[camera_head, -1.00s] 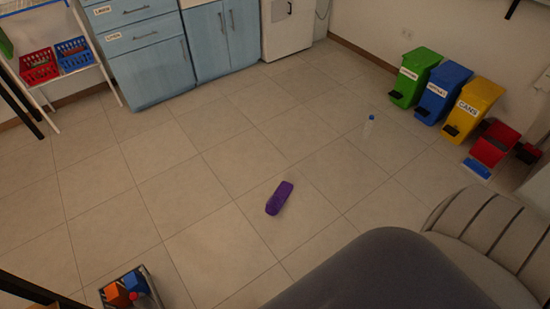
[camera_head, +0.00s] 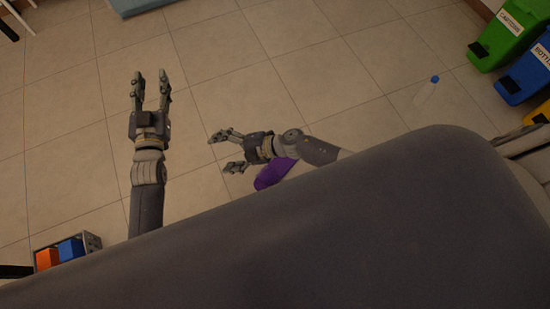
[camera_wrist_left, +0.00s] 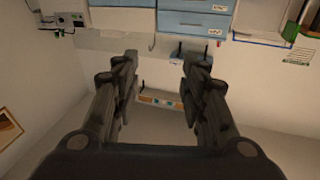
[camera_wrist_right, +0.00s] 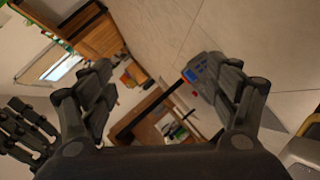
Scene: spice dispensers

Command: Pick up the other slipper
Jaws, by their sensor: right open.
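The purple slipper (camera_head: 270,177) lies on the tiled floor in the head view, partly hidden behind my right arm. My left gripper (camera_head: 150,78) points away from me to the left of the slipper, open and empty. In the left wrist view its two fingers (camera_wrist_left: 160,62) are spread with nothing between them. My right gripper (camera_head: 220,152) points left, a little above and left of the slipper in the picture, open and empty. In the right wrist view its fingers (camera_wrist_right: 166,78) are wide apart. I cannot tell its height above the slipper.
A grey crate (camera_head: 92,242) with an orange box (camera_head: 47,259) and a blue box (camera_head: 70,249) stands at lower left. A clear bottle with a blue cap (camera_head: 427,90) stands at right. Green (camera_head: 507,40) and blue (camera_head: 524,77) bins are at upper right.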

